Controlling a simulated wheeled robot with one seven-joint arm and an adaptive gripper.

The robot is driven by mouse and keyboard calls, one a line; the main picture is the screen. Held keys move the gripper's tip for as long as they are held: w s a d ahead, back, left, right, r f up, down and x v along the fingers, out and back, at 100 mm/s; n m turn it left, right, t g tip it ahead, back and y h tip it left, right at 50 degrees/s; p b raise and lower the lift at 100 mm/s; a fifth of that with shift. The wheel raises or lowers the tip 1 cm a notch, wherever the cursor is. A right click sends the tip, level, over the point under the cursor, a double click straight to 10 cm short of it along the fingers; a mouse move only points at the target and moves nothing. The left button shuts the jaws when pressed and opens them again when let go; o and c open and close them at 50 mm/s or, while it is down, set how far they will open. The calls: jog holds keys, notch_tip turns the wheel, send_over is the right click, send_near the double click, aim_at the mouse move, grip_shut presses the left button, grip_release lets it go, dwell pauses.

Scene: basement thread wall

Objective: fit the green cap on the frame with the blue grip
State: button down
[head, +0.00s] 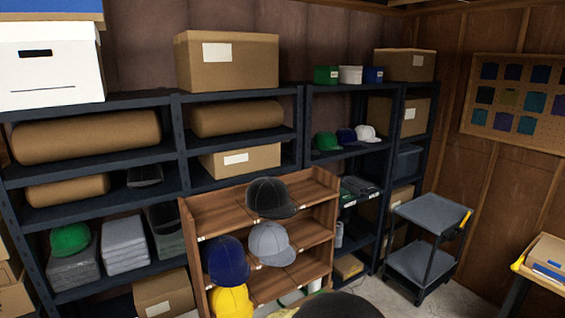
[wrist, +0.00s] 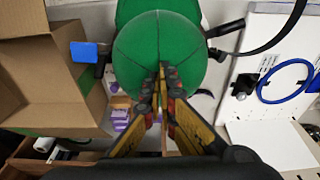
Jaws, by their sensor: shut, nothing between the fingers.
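In the wrist view a green cap (wrist: 135,60) fills the upper middle, its rounded, seamed crown facing the camera. A blue grip (wrist: 84,52) sticks out at its left on a dark bracket; the frame behind is mostly hidden, and I cannot tell how the cap sits on it. My gripper (wrist: 165,72) is shut and empty, its fingertips together in front of the crown's lower right part. Contact with the cap is unclear. The head view does not show my gripper. It shows other green caps, one on the left shelf (head: 70,238) and one on the far shelf (head: 327,141).
In the wrist view an open cardboard box (wrist: 40,75) is at left, and a blue hoop (wrist: 285,80) lies by a white panel at right. A curved dark strip (wrist: 284,35) is near the cap. In the head view a wooden cap rack (head: 322,190) and grey cart (head: 432,212) stand by shelving.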

jog(key=shift+f, duration=0.25)
jog(key=shift+r, duration=0.15)
jog(key=shift+s+d+r+p, duration=0.15)
jog(key=shift+r+p, duration=0.55)
jog(key=shift+r, duration=0.4)
jog(key=shift+s+r+p, duration=0.15)
jog(key=shift+r+p, duration=0.55)
jog(key=shift+r, duration=0.45)
jog(key=shift+s+d+r+p, duration=0.15)
jog(key=shift+r+p, duration=0.55)
jog(key=shift+r, duration=0.4)
jog(key=s+d+g+h, duration=0.1)
jog(key=s+d+g, duration=0.1)
jog(key=s+d, duration=0.25)
jog(key=s+d+r+m+t+b, duration=0.3)
jog(key=d+r+b, duration=0.4)
jog(key=d+r, duration=0.3)
jog(key=s+d+r+m+t+b, duration=0.2)
jog(key=s+d+r+b, duration=0.4)
jog(key=d+r, duration=0.4)
jog(key=shift+s+d+m+t+b, duration=0.2)
jog(key=shift+d+m+t+b, duration=0.2)
jog(key=shift+d+m+b, duration=0.55)
